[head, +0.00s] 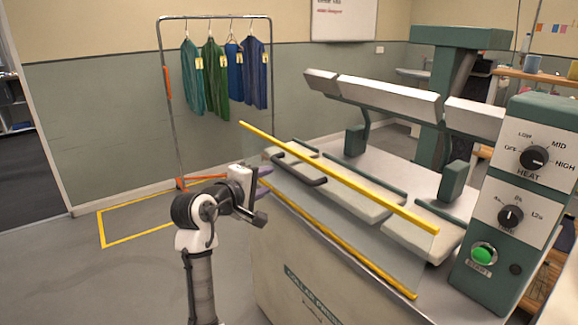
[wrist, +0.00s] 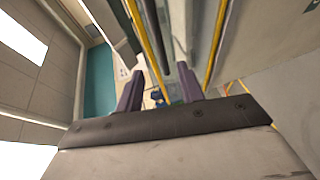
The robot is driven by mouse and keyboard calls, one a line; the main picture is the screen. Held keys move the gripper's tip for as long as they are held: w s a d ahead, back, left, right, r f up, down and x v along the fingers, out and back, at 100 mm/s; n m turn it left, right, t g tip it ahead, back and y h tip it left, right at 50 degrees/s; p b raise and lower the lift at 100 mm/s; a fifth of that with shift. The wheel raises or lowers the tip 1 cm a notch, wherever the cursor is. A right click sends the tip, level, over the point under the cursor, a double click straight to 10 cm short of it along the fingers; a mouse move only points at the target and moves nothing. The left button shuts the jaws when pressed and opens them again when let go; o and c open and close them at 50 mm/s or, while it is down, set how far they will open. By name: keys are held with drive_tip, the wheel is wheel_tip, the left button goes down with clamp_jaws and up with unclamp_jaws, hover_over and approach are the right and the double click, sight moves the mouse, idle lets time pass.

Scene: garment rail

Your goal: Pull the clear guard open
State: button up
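The clear guard (head: 345,225) is a see-through panel with a yellow top edge (head: 330,172) and a yellow bottom edge (head: 340,242). It stands slanted across the front of the press pads. A dark bar handle (head: 300,170) is on its left half. My gripper (head: 266,183) is just left of the handle, at the guard's left part. In the wrist view its two purple fingers (wrist: 160,84) are apart with nothing held between them. A dark bar (wrist: 155,35), likely the handle, runs ahead between the yellow edges. Its distance to the fingertips is unclear.
The press has a green control box (head: 520,190) with two dials and a green button at right. White upper arms (head: 390,95) hang above the pads. A garment rail (head: 163,70) with several garments stands behind.

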sight(288, 171)
drive_tip(key=p+x, duration=0.3)
drive_tip(key=x, duration=1)
clamp_jaws()
